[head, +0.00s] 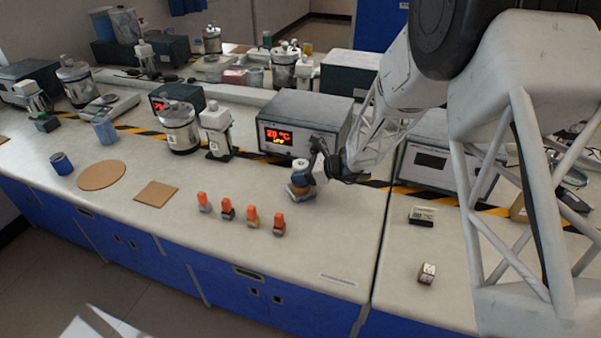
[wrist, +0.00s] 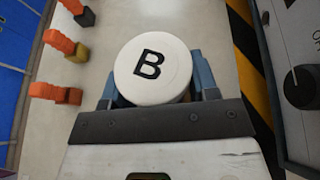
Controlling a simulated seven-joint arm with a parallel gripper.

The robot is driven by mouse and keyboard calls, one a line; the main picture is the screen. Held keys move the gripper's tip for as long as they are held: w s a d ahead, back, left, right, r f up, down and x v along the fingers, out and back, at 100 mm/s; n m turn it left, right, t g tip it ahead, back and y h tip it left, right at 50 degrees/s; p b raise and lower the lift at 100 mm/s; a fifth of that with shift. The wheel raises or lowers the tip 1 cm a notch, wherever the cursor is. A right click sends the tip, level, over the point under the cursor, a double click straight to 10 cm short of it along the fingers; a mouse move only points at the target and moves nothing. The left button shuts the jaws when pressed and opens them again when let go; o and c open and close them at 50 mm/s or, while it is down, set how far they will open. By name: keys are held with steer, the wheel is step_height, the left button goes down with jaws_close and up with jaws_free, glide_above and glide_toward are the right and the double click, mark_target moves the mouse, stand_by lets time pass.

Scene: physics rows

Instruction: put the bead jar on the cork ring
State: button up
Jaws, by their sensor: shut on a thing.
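The jar (head: 298,187) has a white lid, an amber-brown body and blue near its base. It stands upright at the middle of the bench, in front of the grey instrument with the red display. In the wrist view its round white lid (wrist: 152,70) bears a black B. My gripper (head: 310,175) is shut around the jar, with one blue finger on each side of the lid. I cannot tell whether the jar touches the bench. A flat round cork piece (head: 102,175) lies bare at the left; no hole shows in it. A square cork piece (head: 156,193) lies nearer.
A blue cup (head: 61,163) stands beside the round cork. The grey instrument (head: 290,125) is close behind my gripper.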

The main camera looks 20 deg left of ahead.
steer(key=shift+f, duration=0.15)
steer(key=o, duration=1)
steer(key=v, duration=1.2)
stand_by(0.6)
steer(key=s+d+r+n+h, duration=0.5)
steer(key=s+d+r+n, duration=0.3)
steer(key=s+d+r, duration=0.75)
steer(key=s+d+r+n+t+h, duration=0.1)
steer(key=s+d+n+h, duration=0.2)
steer(key=s+d, duration=0.3)
steer(key=s+d+r+n+t+h, duration=0.1)
steer(key=s+d+r+n+h, duration=0.1)
steer(key=s+d, duration=0.4)
steer(key=s+d+r+n+t+h, duration=0.1)
steer(key=s+d+n+h, duration=0.2)
steer(key=s+d, duration=0.3)
steer(key=shift+s+d+r+n+t+h, duration=0.1)
steer(key=shift+s+r+n+t, duration=0.05)
steer(key=shift+s, duration=0.75)
steer(key=shift+s+d+r+n+t+h, duration=0.1)
steer(key=shift+s, duration=0.85)
steer(key=shift+s+d+r+n+t+h, duration=0.1)
steer(key=shift+s+r+n+t, duration=0.05)
steer(key=shift+s, duration=0.75)
